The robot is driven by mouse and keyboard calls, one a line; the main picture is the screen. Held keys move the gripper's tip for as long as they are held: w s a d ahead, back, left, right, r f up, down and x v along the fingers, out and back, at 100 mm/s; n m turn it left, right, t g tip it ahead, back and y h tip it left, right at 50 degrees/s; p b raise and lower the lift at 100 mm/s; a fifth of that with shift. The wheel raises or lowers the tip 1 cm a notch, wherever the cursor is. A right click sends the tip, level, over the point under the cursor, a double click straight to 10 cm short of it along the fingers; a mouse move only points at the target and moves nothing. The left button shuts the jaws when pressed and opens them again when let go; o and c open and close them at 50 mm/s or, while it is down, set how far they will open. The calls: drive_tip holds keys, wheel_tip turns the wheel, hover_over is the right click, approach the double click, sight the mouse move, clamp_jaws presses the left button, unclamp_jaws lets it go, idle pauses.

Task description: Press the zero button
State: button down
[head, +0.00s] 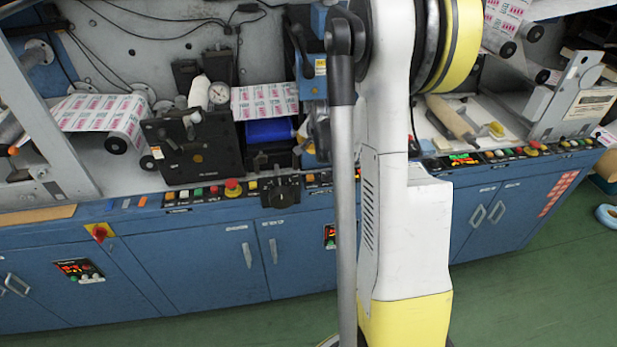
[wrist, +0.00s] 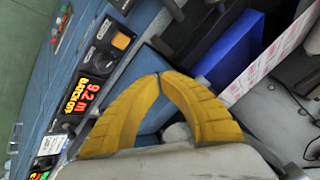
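My gripper (wrist: 160,76) shows in the wrist view as two yellow ribbed fingers with their tips together and nothing visible between them. It is over the front edge of the blue machine, beside a lit red-and-yellow counter display (wrist: 82,95). Small controls lie along the strip by the display, including a dark panel with an orange part (wrist: 121,41) and a pale panel (wrist: 52,145). I cannot read which control is the zero button. In the head view my own arm covers the middle of the control strip, and the gripper is hidden.
The blue machine cabinet (head: 205,268) spans the head view, with a control strip along its front edge. A red knob (head: 233,187) and a black dial box (head: 281,192) stick up there. Printed web (head: 265,100) and rollers lie behind. Green floor (head: 545,285) is open in front.

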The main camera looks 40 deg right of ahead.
sight(308, 175)
drive_tip(key=shift+f+b, duration=3.2)
drive_tip(key=shift+f, duration=1.15)
drive_tip(key=shift+f+b, duration=0.4)
drive_tip(key=shift+f+b, duration=0.5)
drive_tip(key=shift+f, duration=0.05)
drive_tip(key=shift+r, duration=0.1)
drive_tip(key=shift+r+p, duration=0.65)
drive_tip(key=shift+r, duration=0.25)
drive_tip(key=shift+r+p, duration=1.7)
drive_tip(key=shift+r, duration=0.8)
